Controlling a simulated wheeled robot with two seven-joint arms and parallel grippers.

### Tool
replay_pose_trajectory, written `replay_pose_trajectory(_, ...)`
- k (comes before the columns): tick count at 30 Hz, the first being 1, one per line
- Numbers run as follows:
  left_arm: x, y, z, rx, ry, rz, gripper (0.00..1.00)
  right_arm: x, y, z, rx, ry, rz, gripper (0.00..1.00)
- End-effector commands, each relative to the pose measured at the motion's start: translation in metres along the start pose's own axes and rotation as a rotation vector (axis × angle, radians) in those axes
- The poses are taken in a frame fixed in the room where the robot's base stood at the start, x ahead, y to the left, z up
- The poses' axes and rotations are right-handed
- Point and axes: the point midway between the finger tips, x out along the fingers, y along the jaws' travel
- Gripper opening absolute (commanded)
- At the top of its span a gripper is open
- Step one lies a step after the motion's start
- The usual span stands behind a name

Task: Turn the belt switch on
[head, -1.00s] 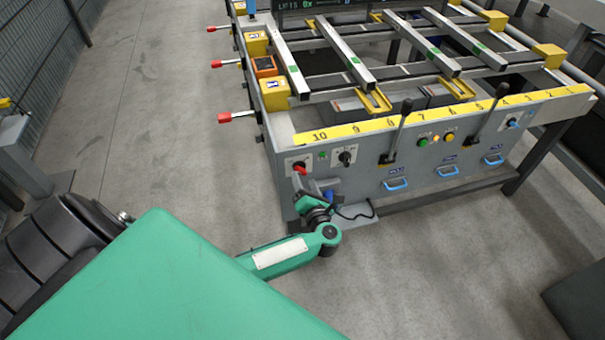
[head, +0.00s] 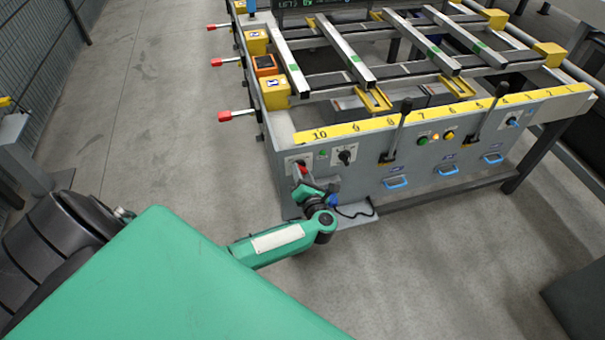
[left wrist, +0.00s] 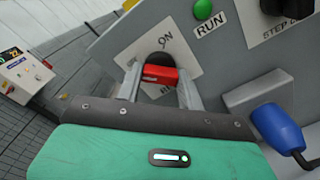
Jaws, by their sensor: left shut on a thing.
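The belt switch is a rotary switch with a red handle (left wrist: 160,74) on a white plate (left wrist: 157,52) on the grey front panel. The plate reads ON above the dark hub; the lettering below is mostly covered. My left gripper (left wrist: 159,82) is shut on the red handle, one metal finger on each side. The handle lies roughly crosswise in the left wrist view. In the head view the red handle (head: 302,169) is at the panel's left end, with my left gripper (head: 303,180) against it from below. My right gripper is not in view.
A green RUN button or lamp (left wrist: 203,9) and a black STEP knob (left wrist: 292,6) sit to the right on the panel. A blue plug-like part (left wrist: 278,127) with a cable is close to the gripper's right. Open floor (head: 150,120) lies left of the table.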

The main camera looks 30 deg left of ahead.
Motion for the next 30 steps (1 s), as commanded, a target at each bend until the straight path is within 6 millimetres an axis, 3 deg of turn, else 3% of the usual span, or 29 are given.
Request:
replay_pose_trajectory(11, -0.002, 0.000, -0.001, 0.138, 0.006, -0.003, 0.15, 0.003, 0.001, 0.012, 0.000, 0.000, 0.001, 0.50)
replay_pose_trajectory(30, -0.001, 0.001, 0.002, 0.728, 0.003, -0.005, 0.15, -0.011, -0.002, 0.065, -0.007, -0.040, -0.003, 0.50)
